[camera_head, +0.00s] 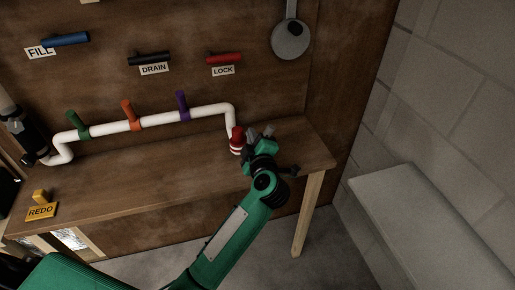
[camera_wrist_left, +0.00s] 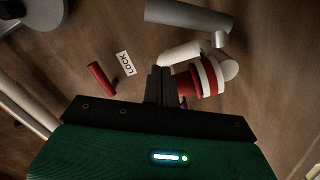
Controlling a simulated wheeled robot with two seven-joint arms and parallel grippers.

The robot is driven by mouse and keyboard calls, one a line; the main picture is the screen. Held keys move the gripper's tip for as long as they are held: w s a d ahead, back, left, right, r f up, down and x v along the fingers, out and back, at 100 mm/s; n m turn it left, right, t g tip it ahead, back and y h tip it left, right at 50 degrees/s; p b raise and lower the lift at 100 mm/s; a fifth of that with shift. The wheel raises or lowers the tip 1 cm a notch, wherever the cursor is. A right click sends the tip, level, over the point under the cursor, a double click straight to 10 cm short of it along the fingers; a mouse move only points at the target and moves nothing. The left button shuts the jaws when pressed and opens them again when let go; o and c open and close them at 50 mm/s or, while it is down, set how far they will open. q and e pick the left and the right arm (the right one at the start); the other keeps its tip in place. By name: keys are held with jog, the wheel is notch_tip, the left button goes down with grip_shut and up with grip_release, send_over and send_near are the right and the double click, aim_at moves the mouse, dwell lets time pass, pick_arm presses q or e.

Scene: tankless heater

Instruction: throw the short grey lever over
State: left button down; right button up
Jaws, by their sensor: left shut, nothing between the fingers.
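In the head view, a short grey lever (camera_head: 252,133) appears just right of the red-and-white pipe end (camera_head: 236,142), partly hidden by my left gripper (camera_head: 262,147). The fingers of my left gripper (camera_wrist_left: 159,73) are shut and empty, close to the bar's left end. I cannot tell whether they touch it. A thicker grey cylinder (camera_wrist_left: 187,15) lies beyond the bar. My right gripper is not in view.
A white pipe (camera_head: 107,128) with green, orange and purple levers runs above the wooden bench (camera_head: 150,178). Blue, black and red (camera_head: 224,58) handles are on the back panel. A yellow REDO block (camera_head: 40,197) sits at left. A grey ledge (camera_head: 425,215) is at right.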

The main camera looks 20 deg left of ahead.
pick_arm(q)
jog(key=shift+w+d+f, duration=1)
jog(key=shift+w+d, duration=0.2)
jog(key=shift+d, duration=0.05)
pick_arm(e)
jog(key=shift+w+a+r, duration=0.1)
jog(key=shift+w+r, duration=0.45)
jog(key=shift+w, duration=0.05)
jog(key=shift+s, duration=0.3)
